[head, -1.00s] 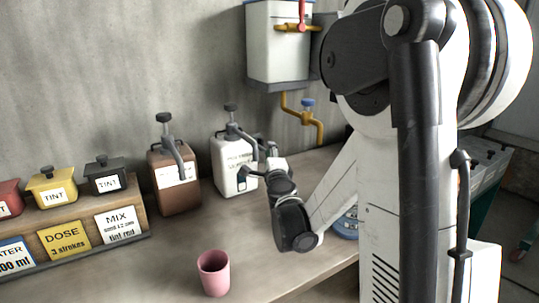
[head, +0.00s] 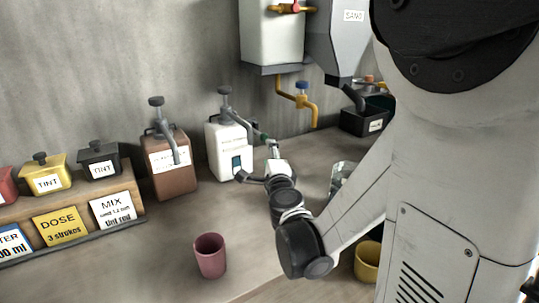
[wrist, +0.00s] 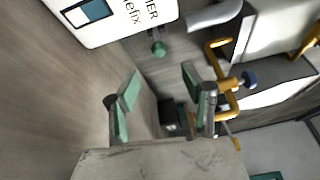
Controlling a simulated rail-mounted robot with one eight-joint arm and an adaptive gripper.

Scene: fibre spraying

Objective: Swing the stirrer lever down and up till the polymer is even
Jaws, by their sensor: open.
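The white polymer canister (head: 231,150) stands on the bench against the wall, with a grey pump head and spout on top. Its label and blue square show at the top left of the wrist view (wrist: 110,14). A green round knob (wrist: 159,48) on a short grey stem shows beside the canister; it may be the stirrer lever's end. My gripper (wrist: 160,88) is open, its two green-padded fingers apart with nothing between them. The knob lies beyond the fingertips, roughly in line with the gap. In the head view my gripper (head: 269,146) is just right of the canister; the lever is not clear there.
A brown pump canister (head: 170,178) stands left of the white one. A pink cup (head: 210,256) is near the front. A yellow tap (head: 301,104) hangs below a wall tank (head: 272,35). A yellow cup (head: 367,263) and a dark bin (head: 364,122) are to the right.

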